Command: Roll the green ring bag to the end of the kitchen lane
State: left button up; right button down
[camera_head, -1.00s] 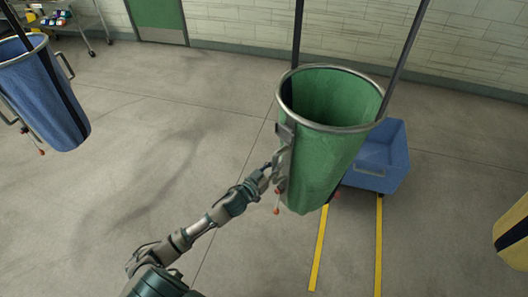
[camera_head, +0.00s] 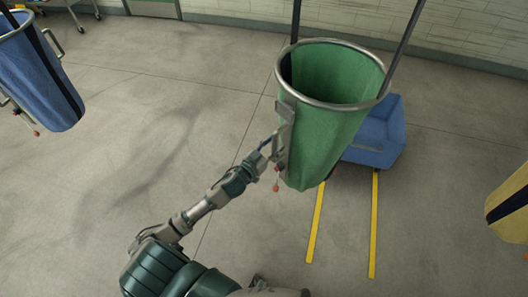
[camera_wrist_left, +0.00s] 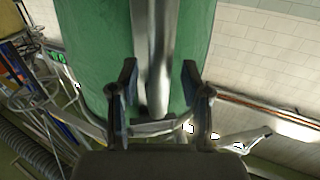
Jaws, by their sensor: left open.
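The green ring bag (camera_head: 325,135) hangs in the middle of the head view, its metal ring held up by two dark straps. My left gripper (camera_head: 272,150) is at the metal handle on the bag's left side. In the left wrist view, my left gripper (camera_wrist_left: 160,85) is open, with a finger on each side of the vertical grey handle bar (camera_wrist_left: 154,50); I cannot tell whether the fingers touch it. The green cloth (camera_wrist_left: 90,50) fills the view behind the bar. My right gripper is not in view.
A blue cart (camera_head: 378,135) stands on the floor behind the green bag. Two yellow floor lines (camera_head: 374,225) run from it toward me. A blue bag (camera_head: 40,75) hangs at left and a yellow bag (camera_head: 508,205) at right. The floor at left is clear.

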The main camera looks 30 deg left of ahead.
pick_arm(q)
jog(key=s+a, duration=0.2)
jog(key=s, duration=0.9)
jog(key=shift+a, duration=0.25)
jog(key=shift+d+f, duration=0.1)
